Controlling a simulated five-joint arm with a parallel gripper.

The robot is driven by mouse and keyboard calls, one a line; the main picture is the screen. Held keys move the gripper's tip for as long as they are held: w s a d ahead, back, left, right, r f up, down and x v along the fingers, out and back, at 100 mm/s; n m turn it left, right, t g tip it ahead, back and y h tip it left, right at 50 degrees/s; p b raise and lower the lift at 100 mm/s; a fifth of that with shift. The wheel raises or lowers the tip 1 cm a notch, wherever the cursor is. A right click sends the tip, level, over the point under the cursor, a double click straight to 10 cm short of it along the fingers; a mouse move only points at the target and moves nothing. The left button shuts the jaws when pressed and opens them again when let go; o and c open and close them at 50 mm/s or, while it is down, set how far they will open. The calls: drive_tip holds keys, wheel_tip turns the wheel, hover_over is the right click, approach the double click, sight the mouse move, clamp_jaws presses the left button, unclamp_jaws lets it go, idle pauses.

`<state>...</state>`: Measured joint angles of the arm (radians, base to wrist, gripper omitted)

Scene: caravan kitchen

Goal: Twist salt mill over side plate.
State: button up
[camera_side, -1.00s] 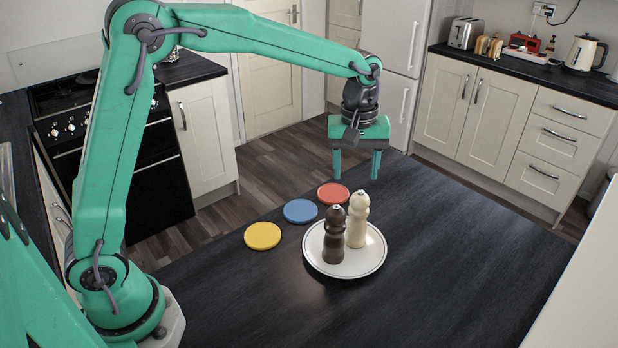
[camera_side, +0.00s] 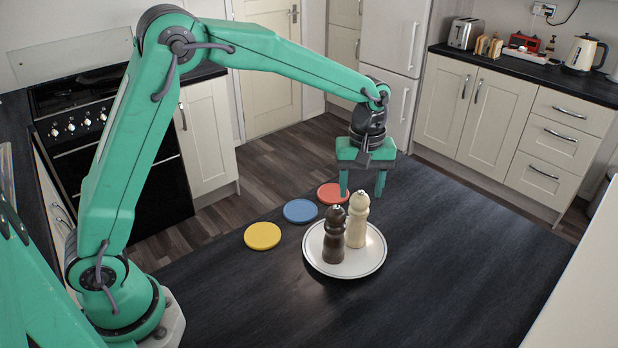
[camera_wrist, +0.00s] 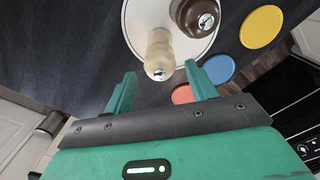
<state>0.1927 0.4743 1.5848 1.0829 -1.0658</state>
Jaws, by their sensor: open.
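A white side plate (camera_side: 345,272) with a dark rim line lies on the dark worktop. Two mills stand upright on it: a dark brown one (camera_side: 334,236) at left and a cream one (camera_side: 357,222) at right. Which holds salt cannot be told from markings. My gripper (camera_side: 362,192) is open and empty, fingers pointing down, above and just behind the cream mill. In the wrist view, the cream mill (camera_wrist: 159,55) lies ahead of the gap between my fingertips (camera_wrist: 163,82). The brown mill (camera_wrist: 197,16) is beyond it, on the plate (camera_wrist: 137,30).
Yellow (camera_side: 262,236), blue (camera_side: 300,211) and red (camera_side: 333,193) coasters lie in a row left of and behind the plate. The red one is close to my left finger. The worktop (camera_side: 450,260) to the right is clear.

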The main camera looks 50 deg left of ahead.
drive_tip(key=shift+f, duration=1.4)
drive_tip(key=c, duration=0.8)
